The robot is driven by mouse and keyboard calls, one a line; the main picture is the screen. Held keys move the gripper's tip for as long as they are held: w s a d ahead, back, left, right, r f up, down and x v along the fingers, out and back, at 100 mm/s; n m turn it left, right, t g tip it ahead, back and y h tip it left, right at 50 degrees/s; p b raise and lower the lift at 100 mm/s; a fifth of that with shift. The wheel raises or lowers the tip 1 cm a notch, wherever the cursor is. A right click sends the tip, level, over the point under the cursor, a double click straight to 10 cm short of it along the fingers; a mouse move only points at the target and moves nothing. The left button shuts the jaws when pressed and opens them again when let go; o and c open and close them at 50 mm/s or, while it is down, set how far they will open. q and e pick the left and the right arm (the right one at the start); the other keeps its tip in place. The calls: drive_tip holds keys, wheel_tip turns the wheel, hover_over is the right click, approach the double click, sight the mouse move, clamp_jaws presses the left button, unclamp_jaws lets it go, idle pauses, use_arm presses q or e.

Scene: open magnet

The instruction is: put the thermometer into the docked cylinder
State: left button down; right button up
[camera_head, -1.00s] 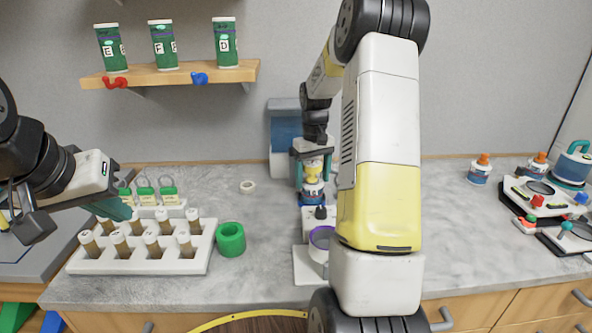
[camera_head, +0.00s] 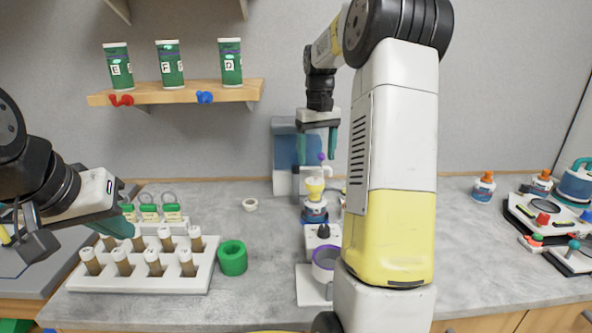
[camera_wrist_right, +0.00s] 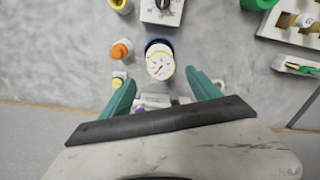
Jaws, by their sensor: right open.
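The thermometer, with a yellow body (camera_head: 314,187), stands upright at the mouth of a blue labelled cylinder (camera_head: 315,210), its lower part hidden. In the right wrist view its white dial (camera_wrist_right: 160,66) has a red needle and sits over the dark blue rim (camera_wrist_right: 157,46). I take the blue cylinder, behind a white box with a black knob (camera_head: 323,231), for the docked one. My right gripper (camera_head: 317,158) is open and empty above the thermometer, teal fingers apart. My left gripper (camera_head: 112,226) is over the rack at left; one teal finger shows, its gap hidden.
A grey cup with a purple rim (camera_head: 326,262) stands in front of the knob box. A rack of brown vials (camera_head: 140,284) and a green ring (camera_head: 232,258) are at left. An orange-capped bottle (camera_wrist_right: 121,50) stands beside the thermometer.

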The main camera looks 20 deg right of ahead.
drive_tip(key=s+a+r+t, duration=0.2)
drive_tip(key=s+a+r, duration=0.15)
drive_tip(key=s, duration=0.35)
drive_tip(key=s+a+r+t, duration=0.1)
drive_tip(key=s+a+r, duration=0.2)
drive_tip(key=s+a, duration=0.25)
drive_tip(key=s+a+f+t+y, duration=0.1)
drive_tip(key=s+a, duration=0.1)
drive_tip(key=s, duration=0.5)
drive_tip(key=s+a+f+t+y, duration=0.1)
drive_tip(key=s+a+t, duration=0.1)
drive_tip(key=s, duration=0.5)
drive_tip(key=shift+a+f+m, duration=0.3)
drive_tip(key=shift+a+f, duration=0.05)
drive_tip(key=shift+a, duration=0.35)
